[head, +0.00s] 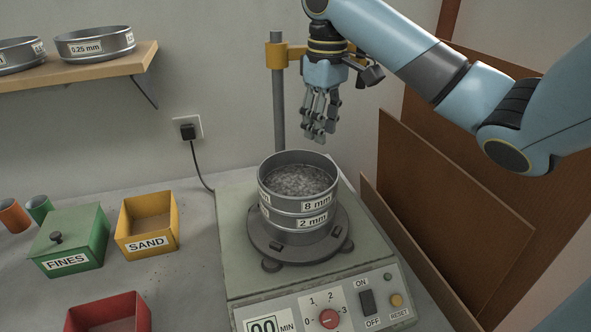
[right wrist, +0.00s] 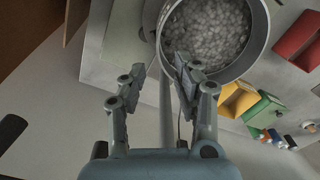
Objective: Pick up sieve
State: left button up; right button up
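A stack of round metal sieves stands on the shaker (head: 237,270). The top sieve (head: 268,188) is labelled 8 mm and holds grey gravel; the lower sieve (head: 292,222) is labelled 2 mm. The top sieve also shows in the right wrist view (right wrist: 262,40), gravel inside. My right gripper (head: 318,136) points down above the far rim of the stack, apart from it. In the right wrist view its two fingers (right wrist: 160,68) are spread with nothing between them. One finger covers part of the sieve's rim there. My left gripper is in no view.
A post with a yellow clamp (head: 276,57) rises behind the stack, close to my right gripper. Brown boards (head: 440,200) lean at the right. A green FINES box (head: 72,240), yellow SAND box (head: 130,213) and red box (head: 110,313) stand left. A shelf (head: 120,65) holds more sieves.

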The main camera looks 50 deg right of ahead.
aim_at(320, 158)
notch_tip(320, 158, down, 2)
jog(key=shift+w+f+b, duration=0.1)
jog(key=shift+b, duration=0.4)
jog(key=shift+w+f, duration=0.1)
jog(key=shift+f, duration=0.15)
jog(key=shift+f+b, duration=0.8)
jog(key=shift+b, duration=0.3)
jog(key=shift+s+a+f+b, duration=0.1)
jog(key=shift+s+f+b, duration=0.1)
jog(key=shift+f+b, duration=0.8)
jog(key=shift+f, duration=0.6)
jog(key=shift+p, duration=0.3)
jog(key=shift+c, duration=0.2)
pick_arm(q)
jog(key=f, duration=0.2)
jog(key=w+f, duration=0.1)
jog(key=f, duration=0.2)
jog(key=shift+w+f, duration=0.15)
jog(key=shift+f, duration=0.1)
pick_arm(e)
grip_shut()
